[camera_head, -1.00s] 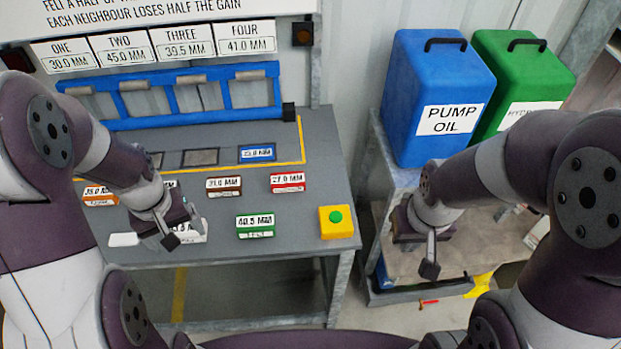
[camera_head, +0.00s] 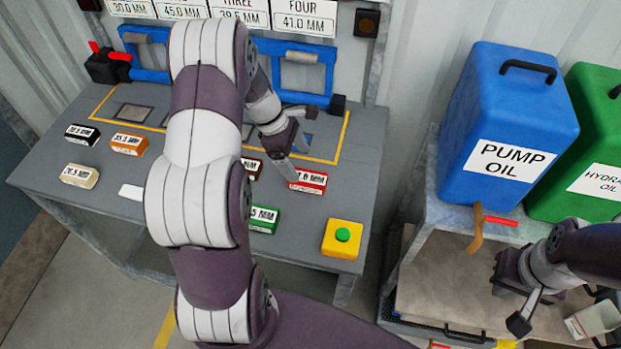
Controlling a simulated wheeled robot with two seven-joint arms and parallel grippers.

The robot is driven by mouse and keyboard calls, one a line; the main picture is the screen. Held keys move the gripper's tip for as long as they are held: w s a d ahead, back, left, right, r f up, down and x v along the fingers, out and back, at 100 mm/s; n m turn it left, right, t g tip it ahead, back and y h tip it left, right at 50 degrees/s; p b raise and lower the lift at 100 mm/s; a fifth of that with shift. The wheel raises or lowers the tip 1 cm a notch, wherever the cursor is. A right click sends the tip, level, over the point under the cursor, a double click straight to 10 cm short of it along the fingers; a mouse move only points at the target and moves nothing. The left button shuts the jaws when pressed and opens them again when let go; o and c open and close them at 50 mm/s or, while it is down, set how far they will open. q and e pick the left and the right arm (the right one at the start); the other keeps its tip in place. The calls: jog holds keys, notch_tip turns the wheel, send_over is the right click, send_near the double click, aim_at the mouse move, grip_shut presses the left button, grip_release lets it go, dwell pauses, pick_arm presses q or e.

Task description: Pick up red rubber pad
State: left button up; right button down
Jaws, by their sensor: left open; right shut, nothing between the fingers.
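The red rubber pad (camera_head: 312,184) lies on the grey bench, its white label ending in "MM" partly covered by my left gripper. My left gripper (camera_head: 290,158) is open, just behind and above the red pad's left part. I cannot tell whether a finger touches the pad. My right gripper (camera_head: 522,320) is shut and empty at the lower right, over the side stand.
A green pad (camera_head: 263,219), brown pad (camera_head: 252,168), orange pad (camera_head: 128,144), black pad (camera_head: 82,134) and cream pad (camera_head: 79,176) lie around. A yellow box with a green button (camera_head: 342,239) sits at the front right. A blue pump oil can (camera_head: 510,120) stands right.

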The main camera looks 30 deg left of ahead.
aim_at(307, 177)
pick_arm(q)
jog(key=x, duration=0.5)
jog(key=shift+s+d+p, duration=0.15)
jog(key=shift+s+p, duration=0.15)
jog(key=shift+p, duration=0.1)
jog(key=shift+f, duration=0.35)
jog(key=shift+w+d, duration=0.25)
jog(key=shift+s+a+f, duration=0.1)
jog(key=shift+f, duration=0.2)
jog(key=c, duration=1.1)
